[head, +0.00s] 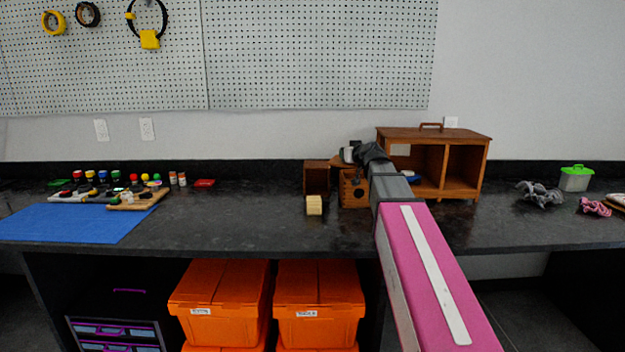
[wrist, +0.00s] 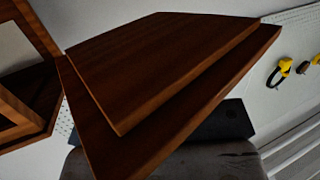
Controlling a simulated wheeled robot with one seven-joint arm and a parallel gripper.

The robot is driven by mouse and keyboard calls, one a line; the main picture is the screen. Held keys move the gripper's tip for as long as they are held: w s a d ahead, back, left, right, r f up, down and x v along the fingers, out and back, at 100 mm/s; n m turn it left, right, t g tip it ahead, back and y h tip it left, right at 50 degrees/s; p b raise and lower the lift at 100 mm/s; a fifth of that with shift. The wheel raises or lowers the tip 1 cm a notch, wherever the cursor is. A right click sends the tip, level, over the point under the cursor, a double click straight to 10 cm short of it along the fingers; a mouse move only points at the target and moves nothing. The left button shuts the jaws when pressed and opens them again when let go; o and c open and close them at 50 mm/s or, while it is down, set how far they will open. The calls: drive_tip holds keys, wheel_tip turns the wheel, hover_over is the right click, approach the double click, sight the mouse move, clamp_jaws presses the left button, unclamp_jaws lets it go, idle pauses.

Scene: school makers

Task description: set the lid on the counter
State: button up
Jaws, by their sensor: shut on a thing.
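The lid is a dark brown wooden panel with a smaller raised panel on one face, and it fills the middle of the wrist view (wrist: 165,80), tilted there. My gripper (head: 350,154) is shut on it. The grey and black gripper parts show below the lid in the wrist view (wrist: 225,125). In the head view my arm hides most of the lid. My gripper is above a small wooden box with a round dark mark (head: 354,190), near the back of the black counter (head: 250,218).
An open-fronted wooden cabinet (head: 462,170) stands right of my gripper. A small open wooden box (head: 317,178) and a pale block (head: 314,205) are left of it. The counter between these and the blue mat (head: 75,223) is mostly clear. A green-lidded tub (head: 575,180) stands far right.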

drive_tip(key=d+m+h, duration=0.2)
drive_tip(key=shift+s+d+f+t+h, duration=0.2)
drive_tip(key=shift+s+d+t+h, duration=0.15)
drive_tip(key=shift+d+t+h, duration=0.05)
drive_tip(key=shift+s+d+r+m+h, duration=0.2)
drive_tip(key=shift+s+d+m+h, duration=0.1)
drive_tip(key=shift+d+m+h, duration=0.35)
drive_tip(key=shift+s+d+r+m+h, duration=0.25)
drive_tip(key=shift+d+m+h, duration=0.25)
drive_tip(key=shift+h, duration=0.25)
drive_tip(key=shift+f, duration=0.1)
